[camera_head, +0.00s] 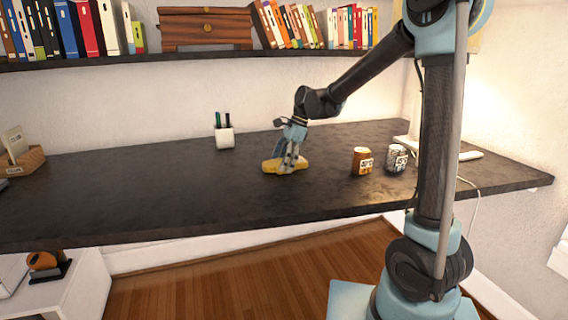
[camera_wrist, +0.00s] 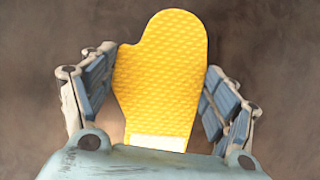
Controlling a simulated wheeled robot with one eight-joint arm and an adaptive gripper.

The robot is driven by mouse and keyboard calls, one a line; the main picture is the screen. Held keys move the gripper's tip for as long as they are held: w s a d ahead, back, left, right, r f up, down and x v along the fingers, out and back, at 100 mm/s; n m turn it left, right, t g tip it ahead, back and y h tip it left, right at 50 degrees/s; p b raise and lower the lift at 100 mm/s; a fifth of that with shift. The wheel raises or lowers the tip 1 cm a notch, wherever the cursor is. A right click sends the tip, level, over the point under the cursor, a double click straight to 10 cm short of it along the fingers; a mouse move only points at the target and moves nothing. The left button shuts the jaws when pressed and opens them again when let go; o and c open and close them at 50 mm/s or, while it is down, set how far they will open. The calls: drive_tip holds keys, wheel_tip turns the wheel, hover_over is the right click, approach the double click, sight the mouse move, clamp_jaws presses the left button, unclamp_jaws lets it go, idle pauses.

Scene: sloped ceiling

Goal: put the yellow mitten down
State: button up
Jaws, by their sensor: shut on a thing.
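The yellow mitten (camera_head: 270,166) is at the middle of the dark desk (camera_head: 180,190), low at its surface; I cannot tell whether it touches the desk. My gripper (camera_head: 289,164) points down over it and is shut on it. In the wrist view the mitten (camera_wrist: 160,75) lies between the two fingers of my gripper (camera_wrist: 158,100), its thumb to the left and its pale cuff toward my palm. The fingers hide part of the mitten in the head view.
An orange-brown jar (camera_head: 362,161) and a silver patterned jar (camera_head: 397,158) stand right of the mitten. A white pen cup (camera_head: 224,137) stands behind it to the left. A wooden box (camera_head: 22,161) is at the far left. The desk front and left-middle are clear.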

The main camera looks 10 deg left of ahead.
drive_tip(key=shift+f, duration=0.15)
drive_tip(key=o, duration=1)
drive_tip(key=shift+o, duration=0.2)
drive_tip(key=v, duration=1.2)
drive_tip(key=shift+s, duration=0.1)
